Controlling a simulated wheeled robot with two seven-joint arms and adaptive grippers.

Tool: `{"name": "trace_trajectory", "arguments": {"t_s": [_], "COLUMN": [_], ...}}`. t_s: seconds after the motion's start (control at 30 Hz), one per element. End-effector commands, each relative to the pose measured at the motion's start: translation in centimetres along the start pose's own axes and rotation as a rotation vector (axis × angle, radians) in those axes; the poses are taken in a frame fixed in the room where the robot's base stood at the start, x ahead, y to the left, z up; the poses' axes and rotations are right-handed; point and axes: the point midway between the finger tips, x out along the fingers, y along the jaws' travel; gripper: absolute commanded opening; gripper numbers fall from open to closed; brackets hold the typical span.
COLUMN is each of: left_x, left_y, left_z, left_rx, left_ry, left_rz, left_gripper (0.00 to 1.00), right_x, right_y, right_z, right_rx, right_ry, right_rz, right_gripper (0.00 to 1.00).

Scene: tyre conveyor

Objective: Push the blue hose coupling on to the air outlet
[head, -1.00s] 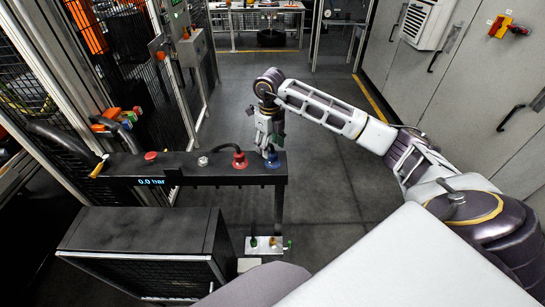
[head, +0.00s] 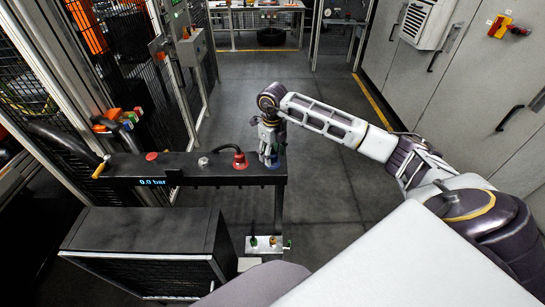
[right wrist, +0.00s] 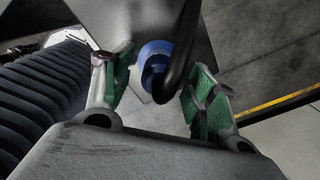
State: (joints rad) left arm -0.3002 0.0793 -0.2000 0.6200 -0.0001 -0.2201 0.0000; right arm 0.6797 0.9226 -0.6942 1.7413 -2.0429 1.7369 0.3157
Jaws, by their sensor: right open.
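The blue hose coupling (head: 275,162) is at the right end of the dark manifold beam (head: 215,181), partly hidden behind my right gripper (head: 268,148). In the right wrist view the blue coupling (right wrist: 153,60) lies between the two green-padded fingers of my right gripper (right wrist: 162,76), which stand apart on either side of it. A black hose (right wrist: 180,52) curves in front of it. A bare metal fitting (head: 203,161), which looks like the air outlet, sits on the beam left of the red coupling (head: 240,160). My left gripper is not in view.
A red button (head: 151,156), a yellow-handled valve (head: 99,170) and a display reading 0.0 bar (head: 153,182) are on the beam's left part. A dark cabinet (head: 140,230) stands before it. The floor right of the beam is clear.

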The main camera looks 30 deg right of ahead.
Motion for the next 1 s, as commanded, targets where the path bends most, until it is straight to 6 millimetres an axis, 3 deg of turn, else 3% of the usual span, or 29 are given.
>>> {"name": "trace_trajectory", "arguments": {"t_s": [0.23, 0.73, 1.0], "left_x": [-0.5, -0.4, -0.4], "left_y": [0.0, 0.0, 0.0], "left_z": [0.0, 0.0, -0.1], "left_rx": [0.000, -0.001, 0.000], "left_ry": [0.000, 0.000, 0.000], "left_rz": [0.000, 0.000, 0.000], "left_gripper": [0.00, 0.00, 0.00], "right_x": [2.0, 2.2, 2.2], "right_y": [0.0, 0.0, 0.0], "right_z": [0.0, 0.0, 0.0], "right_rx": [-0.001, -0.001, -0.001], "right_ry": [0.000, -0.001, -0.001], "right_rz": [0.000, 0.000, 0.000], "right_gripper": [0.58, 0.58, 0.23]}}
